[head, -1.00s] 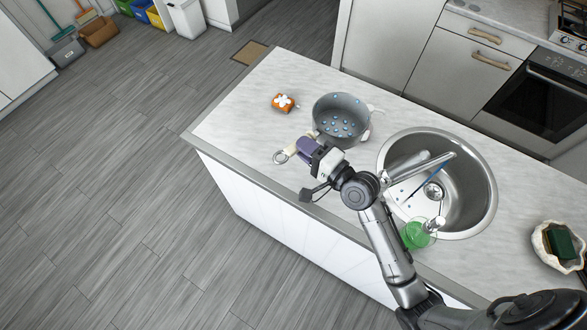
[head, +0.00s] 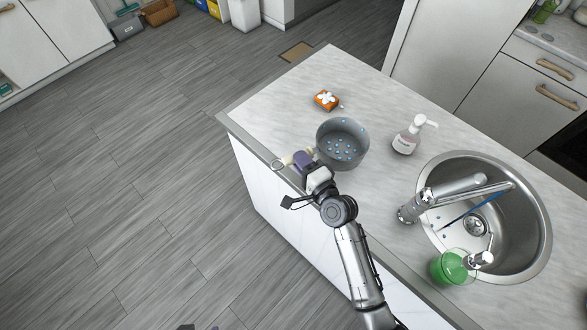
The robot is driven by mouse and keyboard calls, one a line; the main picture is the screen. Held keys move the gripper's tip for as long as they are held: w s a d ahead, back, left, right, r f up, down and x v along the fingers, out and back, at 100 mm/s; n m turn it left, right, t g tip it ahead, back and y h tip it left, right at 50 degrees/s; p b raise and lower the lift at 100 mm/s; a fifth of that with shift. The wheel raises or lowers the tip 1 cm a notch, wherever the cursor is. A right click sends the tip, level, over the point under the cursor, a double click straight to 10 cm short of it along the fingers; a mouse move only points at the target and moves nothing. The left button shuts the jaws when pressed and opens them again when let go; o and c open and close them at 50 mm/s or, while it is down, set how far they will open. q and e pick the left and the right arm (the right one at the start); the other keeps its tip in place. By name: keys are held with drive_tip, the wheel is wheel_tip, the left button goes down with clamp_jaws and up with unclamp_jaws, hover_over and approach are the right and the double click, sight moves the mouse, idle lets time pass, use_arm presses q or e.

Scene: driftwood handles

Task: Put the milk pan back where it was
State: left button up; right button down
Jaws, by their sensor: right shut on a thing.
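The milk pan (head: 350,160) is a grey round pot with blue droplets inside, upright over the counter left of the sink. Its pale handle, with a ring at the end (head: 278,165), points left past the counter's front edge. My right gripper (head: 303,160), with purplish fingers, is shut on the handle beside the pot. I cannot tell whether the pan's base touches the counter. My left gripper is not in view.
A soap dispenser (head: 405,142) stands right of the pan. An orange item with a white flower shape (head: 326,100) lies behind it. The sink (head: 540,235), tap (head: 413,207) and a green cup (head: 450,268) are to the right. The counter's far left end (head: 290,95) is clear.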

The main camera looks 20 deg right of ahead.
drive_tip(key=shift+w+a+f, duration=0.35)
drive_tip(key=shift+w+a, duration=0.05)
drive_tip(key=shift+a, duration=0.15)
drive_tip(key=shift+w+a+f, duration=0.35)
drive_tip(key=shift+a, duration=0.2)
wheel_tip(320, 180, down, 4)
drive_tip(key=shift+r+b, duration=0.15)
drive_tip(key=shift+b, duration=0.6)
drive_tip(key=shift+f, duration=0.2)
drive_tip(key=shift+f, duration=0.1)
drive_tip(key=c, duration=1)
unclamp_jaws()
